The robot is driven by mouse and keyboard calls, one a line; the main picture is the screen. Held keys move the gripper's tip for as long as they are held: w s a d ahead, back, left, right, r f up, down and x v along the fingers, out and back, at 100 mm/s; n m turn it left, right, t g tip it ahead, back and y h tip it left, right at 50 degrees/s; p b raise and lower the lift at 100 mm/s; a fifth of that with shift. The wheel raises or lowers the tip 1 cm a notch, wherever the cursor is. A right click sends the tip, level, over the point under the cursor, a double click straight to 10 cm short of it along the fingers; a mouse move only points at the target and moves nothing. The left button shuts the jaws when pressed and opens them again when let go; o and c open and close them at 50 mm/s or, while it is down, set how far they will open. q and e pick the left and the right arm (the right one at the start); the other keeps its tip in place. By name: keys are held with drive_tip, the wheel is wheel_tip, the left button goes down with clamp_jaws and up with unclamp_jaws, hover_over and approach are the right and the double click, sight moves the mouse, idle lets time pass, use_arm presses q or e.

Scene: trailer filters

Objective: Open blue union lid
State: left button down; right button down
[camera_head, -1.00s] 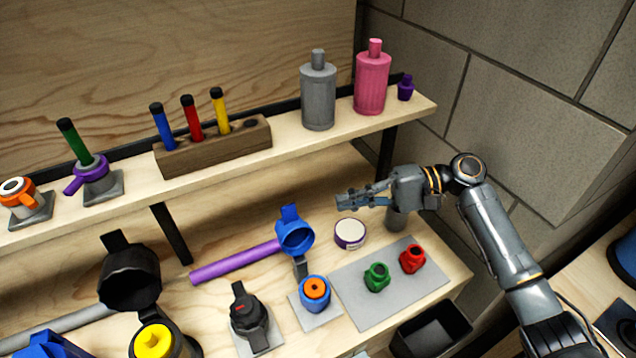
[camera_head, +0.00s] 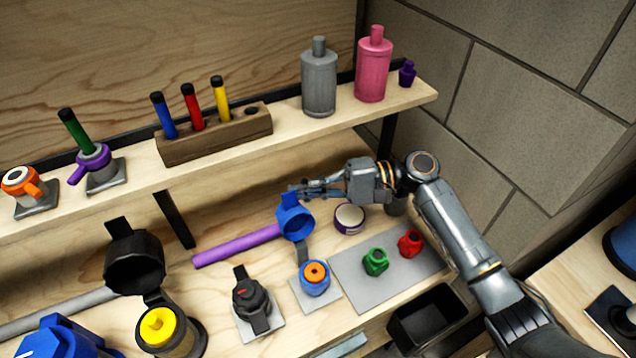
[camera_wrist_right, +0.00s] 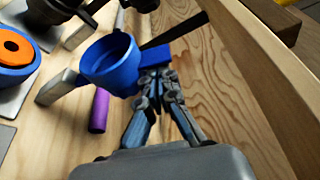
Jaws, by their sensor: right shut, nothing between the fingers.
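The blue union lid (camera_head: 296,224) stands swung up on its hinge, its hollow side facing forward. It also shows in the wrist view (camera_wrist_right: 110,64). Its blue union base (camera_head: 316,288) sits on a grey plate, with an orange ring-shaped piece (camera_head: 315,271) in its top. My right gripper (camera_head: 297,190) is shut and empty, with its fingertips at the lid's upper tab. In the wrist view the fingertips (camera_wrist_right: 158,74) overlap the tab; I cannot tell if they touch it. My left gripper is not in view.
A purple tube (camera_head: 235,244) lies left of the lid. A white-and-purple round container (camera_head: 349,218) stands right of it. A black union lid (camera_head: 134,260) is also swung up. Green (camera_head: 376,262) and red (camera_head: 410,243) pieces sit on a grey mat. The upper shelf (camera_head: 285,128) runs behind.

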drive_tip(key=s+n+b, duration=0.1)
drive_tip(key=s+d+n+b, duration=0.1)
drive_tip(key=b, duration=0.1)
drive_tip(key=shift+r+y, duration=0.2)
drive_tip(key=shift+y, duration=0.2)
drive_tip(key=shift+s+r, duration=0.1)
drive_tip(key=shift+r, duration=0.05)
idle(0.3)
